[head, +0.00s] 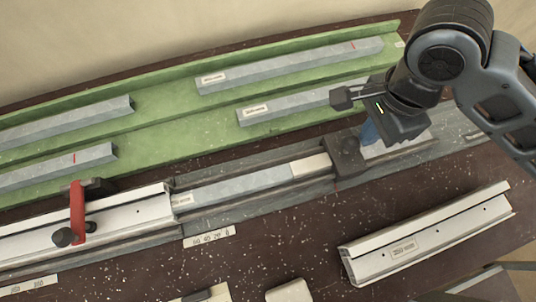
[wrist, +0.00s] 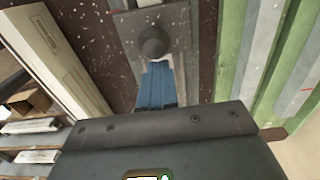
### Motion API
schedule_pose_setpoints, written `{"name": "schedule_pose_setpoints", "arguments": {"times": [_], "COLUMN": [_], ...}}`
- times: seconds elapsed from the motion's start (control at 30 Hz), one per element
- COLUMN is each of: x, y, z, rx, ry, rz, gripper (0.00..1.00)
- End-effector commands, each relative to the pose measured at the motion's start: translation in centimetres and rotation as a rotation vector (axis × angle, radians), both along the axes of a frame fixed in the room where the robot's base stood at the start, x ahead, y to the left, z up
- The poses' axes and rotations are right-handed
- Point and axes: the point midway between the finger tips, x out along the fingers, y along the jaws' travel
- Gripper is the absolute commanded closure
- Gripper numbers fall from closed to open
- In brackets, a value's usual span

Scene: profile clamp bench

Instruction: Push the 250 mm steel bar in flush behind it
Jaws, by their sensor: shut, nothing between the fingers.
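A grey steel bar (head: 240,186) lies in the dark channel, its labelled left end close against the white profile (head: 120,218) under the red clamp (head: 77,212). I cannot read its label or tell whether the ends touch. A pale block (head: 311,166) sits at the bar's right end, followed by a dark block with a round knob (head: 345,150). My gripper (head: 369,133) is shut and empty, its blue fingers pointing down just right of the dark block. In the wrist view, the blue fingers (wrist: 161,84) are together beside the knob (wrist: 153,42); contact is unclear.
A green rack (head: 185,110) behind the channel holds several grey bars, including one at the top (head: 290,66). A loose white profile (head: 425,235) lies on the speckled dark bench in front. A numbered strip (head: 209,237) lies before the channel.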

Motion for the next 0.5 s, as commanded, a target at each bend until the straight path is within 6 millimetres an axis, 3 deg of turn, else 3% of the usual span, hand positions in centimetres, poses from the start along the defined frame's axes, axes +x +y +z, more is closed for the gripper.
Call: {"name": "schedule_pose_setpoints", "arguments": {"times": [0.5], "x": [-1.1], "y": [3.4], "z": [0.2], "rx": [0.003], "ry": [0.002], "rz": [0.002], "gripper": [1.0]}}
